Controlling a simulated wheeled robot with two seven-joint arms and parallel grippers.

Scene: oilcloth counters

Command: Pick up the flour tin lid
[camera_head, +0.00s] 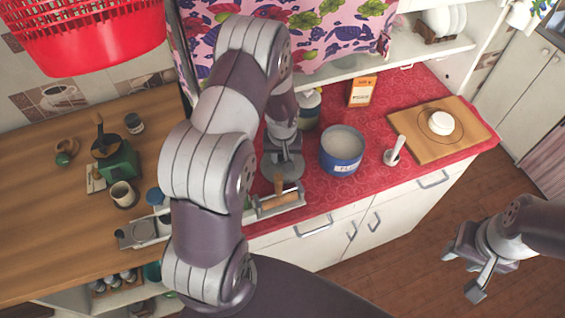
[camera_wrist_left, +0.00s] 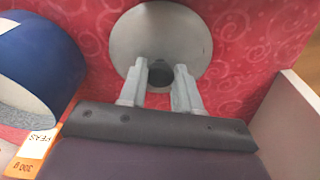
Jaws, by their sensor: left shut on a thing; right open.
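The flour tin lid is a grey round disc (camera_head: 283,168) with a small knob, over the red cloth near the counter's front. It also shows in the left wrist view (camera_wrist_left: 185,35). My left gripper (camera_wrist_left: 160,72) is shut on the lid's knob; its fingertips are hard to see in the head view. I cannot tell whether the lid touches the cloth. The blue flour tin (camera_head: 342,150) stands open to the right of the lid, with white contents and partly visible lettering. My right gripper (camera_head: 472,270) is open and empty over the floor at the lower right.
A pale tin (camera_head: 308,108) and an orange box (camera_head: 362,91) stand behind. A white upright tool (camera_head: 394,150) and a wooden board (camera_head: 462,122) are to the right. A rolling pin (camera_head: 278,203) lies in front.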

